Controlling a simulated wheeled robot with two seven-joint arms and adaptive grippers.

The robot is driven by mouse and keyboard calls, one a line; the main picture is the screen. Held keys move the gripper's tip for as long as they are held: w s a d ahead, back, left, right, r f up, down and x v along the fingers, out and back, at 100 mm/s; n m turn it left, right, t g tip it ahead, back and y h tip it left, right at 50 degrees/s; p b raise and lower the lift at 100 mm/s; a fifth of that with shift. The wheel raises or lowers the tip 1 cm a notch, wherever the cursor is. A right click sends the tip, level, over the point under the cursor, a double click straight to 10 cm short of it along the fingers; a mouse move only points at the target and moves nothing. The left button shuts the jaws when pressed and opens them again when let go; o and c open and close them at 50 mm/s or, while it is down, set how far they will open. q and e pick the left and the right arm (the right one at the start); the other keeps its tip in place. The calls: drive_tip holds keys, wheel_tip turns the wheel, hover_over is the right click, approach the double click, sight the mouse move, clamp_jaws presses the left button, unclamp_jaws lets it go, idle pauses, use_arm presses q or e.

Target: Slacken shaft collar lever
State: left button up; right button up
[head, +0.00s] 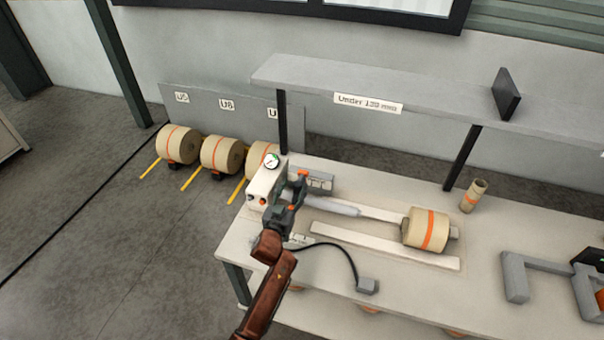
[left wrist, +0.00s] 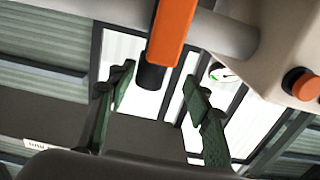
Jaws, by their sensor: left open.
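The shaft collar lever is an orange bar (left wrist: 173,32) with a black end, in the left wrist view. It hangs across a grey shaft (left wrist: 222,32) there. In the head view a small orange spot (head: 302,174) by my gripper may be this lever. My left gripper (head: 293,195) is at the left end of the shaft (head: 335,206), beside the control box. Its green fingers (left wrist: 160,95) are spread, and the lever's black end appears between them in the picture; I see no contact. The collar is mostly hidden in the head view. My right gripper is not in view.
The control box (head: 262,184) has a gauge and buttons; an orange button (left wrist: 304,86) is close by. A tan roll (head: 426,229) sits on the shaft's right part. A shelf (head: 420,95) overhangs the back. A black cable (head: 345,252) runs along the front. Grey brackets (head: 515,277) stand at right.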

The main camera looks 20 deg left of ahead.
sight(302, 175)
use_arm(q)
drive_tip(key=w, duration=0.2)
drive_tip(key=w+d, duration=0.1)
drive_tip(key=w, duration=0.2)
drive_tip(key=shift+w+d+b, duration=0.3)
drive_tip(key=shift+w+b, duration=0.1)
drive_tip(key=shift+w, duration=0.35)
drive_tip(key=shift+a, duration=0.1)
clamp_jaws()
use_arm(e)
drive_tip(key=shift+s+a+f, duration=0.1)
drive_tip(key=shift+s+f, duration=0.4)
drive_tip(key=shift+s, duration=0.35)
